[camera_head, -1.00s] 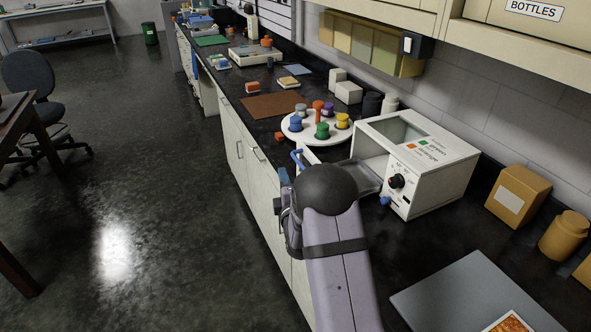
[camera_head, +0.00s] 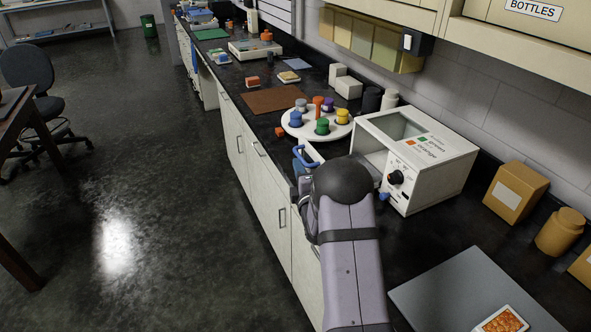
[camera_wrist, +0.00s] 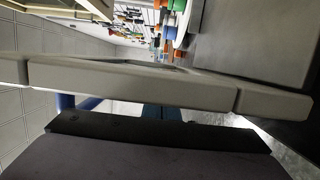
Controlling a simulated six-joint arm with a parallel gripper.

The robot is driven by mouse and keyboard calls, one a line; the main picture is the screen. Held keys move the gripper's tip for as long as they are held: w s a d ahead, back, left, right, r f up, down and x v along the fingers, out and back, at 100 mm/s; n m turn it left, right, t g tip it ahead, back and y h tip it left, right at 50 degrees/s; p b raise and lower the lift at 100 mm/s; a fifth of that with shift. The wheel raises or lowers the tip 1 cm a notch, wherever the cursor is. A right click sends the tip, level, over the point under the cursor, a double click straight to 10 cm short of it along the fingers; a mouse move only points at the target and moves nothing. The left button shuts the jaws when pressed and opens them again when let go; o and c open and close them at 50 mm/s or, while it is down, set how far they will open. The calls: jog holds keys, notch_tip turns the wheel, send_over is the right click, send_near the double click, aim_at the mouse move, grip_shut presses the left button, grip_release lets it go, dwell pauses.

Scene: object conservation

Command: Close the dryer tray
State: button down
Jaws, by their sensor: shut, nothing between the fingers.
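The dryer (camera_head: 435,155) is a white box on the black counter, with a knob and green and orange labels. Its tray (camera_head: 316,154) sticks out of the open left side, with a blue handle (camera_head: 305,158) on its outer end. My gripper (camera_head: 298,169) is shut and empty at that outer end, next to the handle; my arm hides part of the tray. In the wrist view the tray's pale front panel (camera_wrist: 130,86) spans the picture just ahead of my gripper, with part of the blue handle (camera_wrist: 72,102) at left. Contact cannot be told for sure.
A white round carousel (camera_head: 342,130) with several coloured bottles stands just behind the tray.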

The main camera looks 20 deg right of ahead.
jog(key=d+b, duration=0.3)
jog(key=d, duration=0.5)
jog(key=shift+d+f, duration=0.15)
jog(key=shift+d, duration=0.1)
jog(key=shift+s+d, duration=0.1)
jog(key=shift+d, duration=0.25)
jog(key=shift+r, duration=0.2)
